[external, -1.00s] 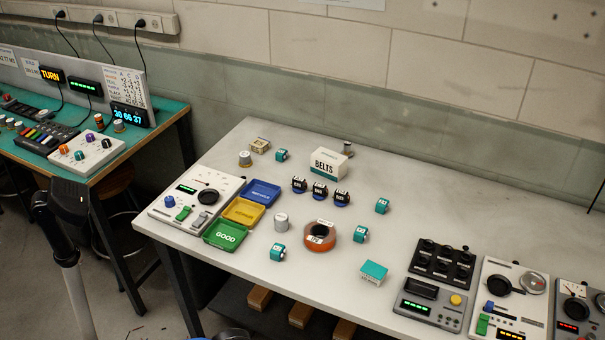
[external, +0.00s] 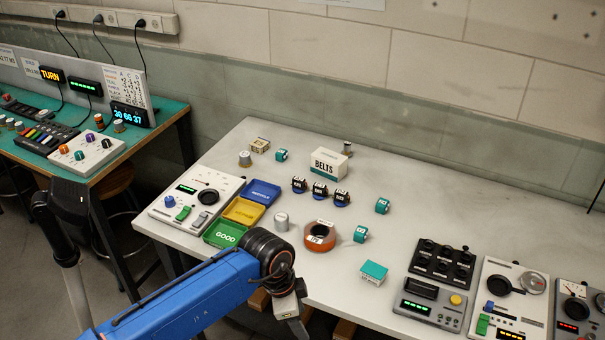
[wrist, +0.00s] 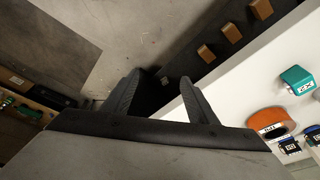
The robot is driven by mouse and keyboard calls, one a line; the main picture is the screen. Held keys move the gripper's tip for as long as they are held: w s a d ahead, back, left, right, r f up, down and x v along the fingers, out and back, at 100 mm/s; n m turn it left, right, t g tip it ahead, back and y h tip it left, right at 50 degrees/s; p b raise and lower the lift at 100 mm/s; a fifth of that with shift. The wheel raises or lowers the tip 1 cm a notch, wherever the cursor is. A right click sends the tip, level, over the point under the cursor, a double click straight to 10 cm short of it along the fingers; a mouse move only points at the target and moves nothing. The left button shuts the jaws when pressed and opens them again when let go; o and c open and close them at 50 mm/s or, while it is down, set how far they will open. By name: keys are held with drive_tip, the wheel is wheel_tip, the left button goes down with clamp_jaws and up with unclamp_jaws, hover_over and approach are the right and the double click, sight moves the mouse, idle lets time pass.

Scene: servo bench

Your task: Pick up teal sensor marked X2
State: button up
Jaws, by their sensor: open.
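Three teal sensors show in the external view: one at the back (external: 281,155), one at the right (external: 382,205) and one beside the tape roll (external: 361,234). Their labels are too small to read there. My blue arm covers the place where another teal sensor stood.
The orange tape roll (external: 320,236), a white cylinder (external: 281,221) and a teal-topped box (external: 373,273) stand near the front. Black servos (external: 320,190) and a BELTS box (external: 328,164) are behind. Trays (external: 228,233) lie left; control panels (external: 433,300) stand right.

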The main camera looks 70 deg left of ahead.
drive_tip(key=s+a+r+m+h, duration=0.1)
drive_tip(key=a+r+m, duration=0.1)
drive_tip(key=a+r, duration=0.55)
drive_tip(key=s+a+r+m+h, duration=0.15)
drive_tip(key=a+r, duration=0.25)
drive_tip(key=a, duration=0.7)
drive_tip(key=s+a+r+m, duration=0.2)
drive_tip(key=a+r, duration=0.3)
drive_tip(key=a, duration=0.4)
drive_tip(key=shift+m, duration=0.25)
drive_tip(key=x, duration=1.1)
drive_tip(key=shift+w+d+f, duration=0.15)
drive_tip(key=shift+w, duration=0.3)
drive_tip(key=shift+w+x, duration=0.15)
drive_tip(key=shift+x, duration=1.2)
drive_tip(key=shift+w+x, duration=0.1)
drive_tip(key=shift+x, duration=1.2)
drive_tip(key=c, duration=1.1)
